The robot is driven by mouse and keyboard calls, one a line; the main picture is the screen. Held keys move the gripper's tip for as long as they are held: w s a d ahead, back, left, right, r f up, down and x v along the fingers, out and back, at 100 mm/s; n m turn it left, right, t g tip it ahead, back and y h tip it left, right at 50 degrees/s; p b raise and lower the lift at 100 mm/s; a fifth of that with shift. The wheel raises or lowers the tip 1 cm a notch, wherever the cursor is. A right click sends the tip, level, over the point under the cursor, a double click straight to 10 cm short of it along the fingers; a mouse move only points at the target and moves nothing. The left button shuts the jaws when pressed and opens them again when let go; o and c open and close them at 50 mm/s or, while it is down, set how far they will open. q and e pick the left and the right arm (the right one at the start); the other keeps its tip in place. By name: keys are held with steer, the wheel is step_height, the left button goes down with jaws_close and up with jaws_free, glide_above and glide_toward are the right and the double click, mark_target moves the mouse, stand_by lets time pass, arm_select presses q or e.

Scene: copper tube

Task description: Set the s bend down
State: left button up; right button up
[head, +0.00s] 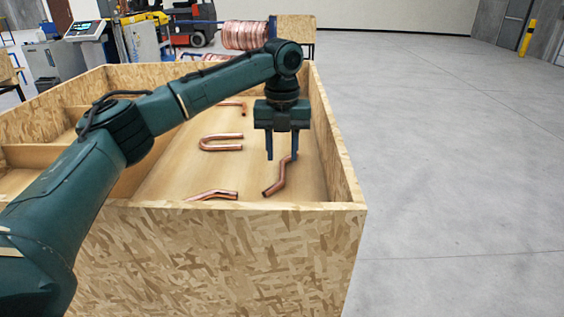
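The copper s bend (277,179) is in the right part of the wooden crate (230,250), with its upper end by the right fingertip of my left gripper (282,157). The gripper points down over the crate, its two fingers spread apart with a clear gap between them. The s bend looks to lie on the crate floor, slanting from lower left to upper right. I cannot tell whether a finger touches it. My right gripper is not in view.
A copper U-bend (222,148), another bent tube (213,195) near the front wall and a bent piece (234,104) farther back lie in the same compartment. Crate walls surround them. Copper coils (246,36) stand behind. Open concrete floor (450,150) is at the right.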

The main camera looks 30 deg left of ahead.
mark_target(282, 169)
arm_select(q)
step_height(282, 169, up, 9)
steer(key=shift+f, duration=0.2)
stand_by(0.5)
